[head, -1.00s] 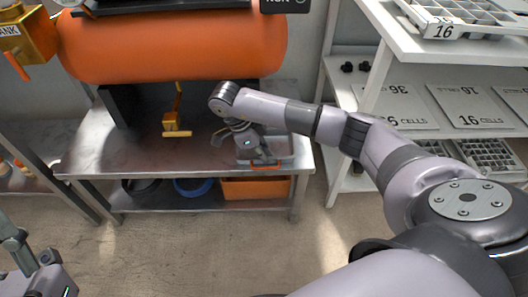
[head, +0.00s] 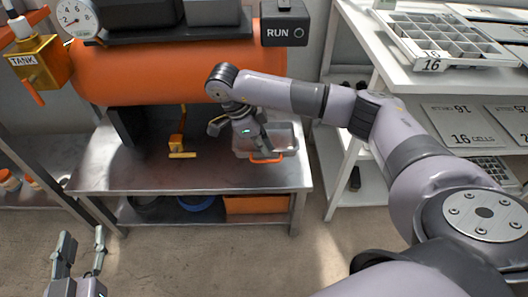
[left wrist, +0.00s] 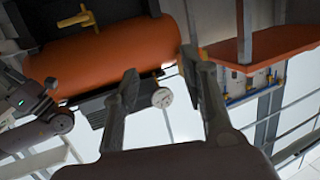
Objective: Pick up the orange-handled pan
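The orange-handled pan (head: 285,138) is a shallow grey metal pan at the right end of the steel bench (head: 110,178), with its orange handle (head: 276,160) facing me. My right gripper (head: 256,153) reaches down onto the left part of the pan, by the handle. It appears shut on the pan, which looks raised a little off the bench. The fingertips are partly hidden. My left gripper (head: 82,252) is at the lower left, open and empty, away from the bench. Its spread fingers also show in the left wrist view (left wrist: 165,105).
A large orange tank (head: 160,78) lies above the bench. The lower shelf holds an orange bin (head: 255,204) and a blue round item (head: 195,203). White shelves with seed trays (head: 440,40) stand at right.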

